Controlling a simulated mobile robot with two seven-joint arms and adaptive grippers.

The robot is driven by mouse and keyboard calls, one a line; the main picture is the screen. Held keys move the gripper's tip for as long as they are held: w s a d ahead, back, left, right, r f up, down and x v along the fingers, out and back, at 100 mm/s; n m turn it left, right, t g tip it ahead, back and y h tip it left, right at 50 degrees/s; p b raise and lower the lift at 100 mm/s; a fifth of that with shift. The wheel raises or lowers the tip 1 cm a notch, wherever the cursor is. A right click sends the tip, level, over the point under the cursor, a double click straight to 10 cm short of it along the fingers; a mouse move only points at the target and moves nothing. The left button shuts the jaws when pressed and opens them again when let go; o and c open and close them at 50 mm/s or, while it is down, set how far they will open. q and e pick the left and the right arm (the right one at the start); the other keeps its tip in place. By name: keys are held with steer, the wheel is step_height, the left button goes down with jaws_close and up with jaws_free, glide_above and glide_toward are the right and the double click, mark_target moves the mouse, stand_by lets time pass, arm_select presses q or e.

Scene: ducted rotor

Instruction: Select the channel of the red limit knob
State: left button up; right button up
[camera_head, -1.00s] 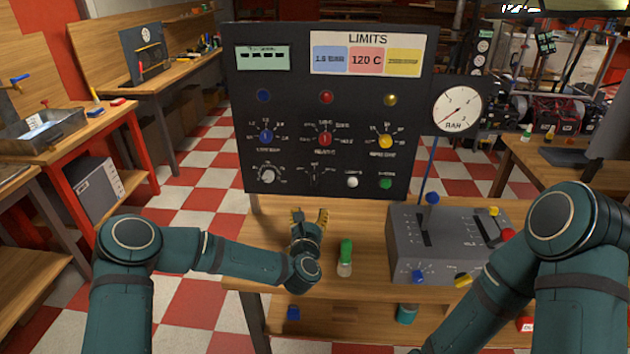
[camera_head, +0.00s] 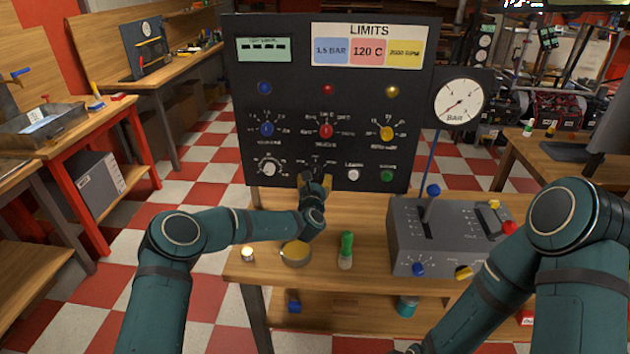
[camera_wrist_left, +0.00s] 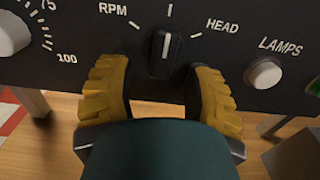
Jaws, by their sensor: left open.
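The black control panel (camera_head: 225,110) stands upright at the back of the wooden bench. The red limit knob (camera_head: 326,131) sits in the middle of its knob row, under a red lamp. The black selector knob (camera_wrist_left: 165,52) shows in the left wrist view between the labels RPM and HEAD. Its white line points straight up at the middle mark. My left gripper (camera_head: 315,179) is open in front of the panel's lower middle. In the left wrist view its yellow fingertips (camera_wrist_left: 160,78) are spread on either side, just below the selector, apart from it. My right gripper is out of view.
Blue (camera_head: 266,129) and yellow (camera_head: 386,133) knobs flank the red one. A white knob (camera_head: 269,168) and a LAMPS button (camera_wrist_left: 264,73) flank the selector.

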arm_select(q)
steer(key=shift+w, duration=0.2)
jaws_close()
stand_by(0.3)
